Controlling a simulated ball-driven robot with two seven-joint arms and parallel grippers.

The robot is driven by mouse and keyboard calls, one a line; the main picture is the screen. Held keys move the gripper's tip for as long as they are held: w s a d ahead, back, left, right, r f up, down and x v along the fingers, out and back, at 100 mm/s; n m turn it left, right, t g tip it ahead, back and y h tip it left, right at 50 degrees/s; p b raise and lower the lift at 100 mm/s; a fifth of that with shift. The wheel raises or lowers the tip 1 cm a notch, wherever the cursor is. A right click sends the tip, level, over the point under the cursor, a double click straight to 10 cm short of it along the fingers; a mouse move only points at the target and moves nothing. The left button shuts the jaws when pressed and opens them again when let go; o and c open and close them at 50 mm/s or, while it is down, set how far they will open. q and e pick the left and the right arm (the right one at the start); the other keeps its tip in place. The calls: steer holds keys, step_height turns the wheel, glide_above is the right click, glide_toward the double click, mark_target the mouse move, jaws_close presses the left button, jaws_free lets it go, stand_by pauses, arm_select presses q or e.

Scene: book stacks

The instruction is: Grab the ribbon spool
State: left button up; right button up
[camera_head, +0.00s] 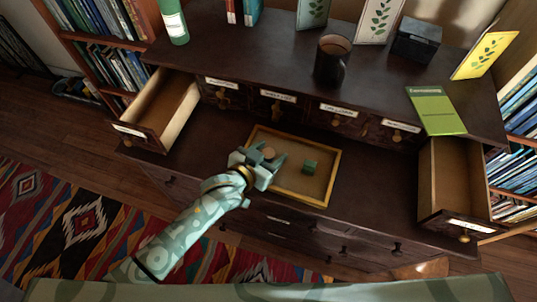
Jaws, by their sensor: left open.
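My left gripper (264,160) is open above the left part of a shallow wood-rimmed tray (328,180) on the dark cabinet's lower ledge. A small round tan item (270,153), which may be the ribbon spool, shows at the gripper's fingers. I cannot tell whether the fingers touch it, and the gripper partly hides it. A small green block (310,167) lies in the tray to the right, apart from the gripper. My right gripper is not in view.
Open drawers stand out at the left (165,110) and right (452,190). The upper top holds a dark mug (331,62), a green bottle (173,22), a green booklet (436,111) and a black box (416,40). Bookshelves flank the cabinet, and a patterned rug (70,220) lies at lower left.

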arm_select(q)
steer(key=shift+r, duration=0.1)
steer(key=c, duration=1)
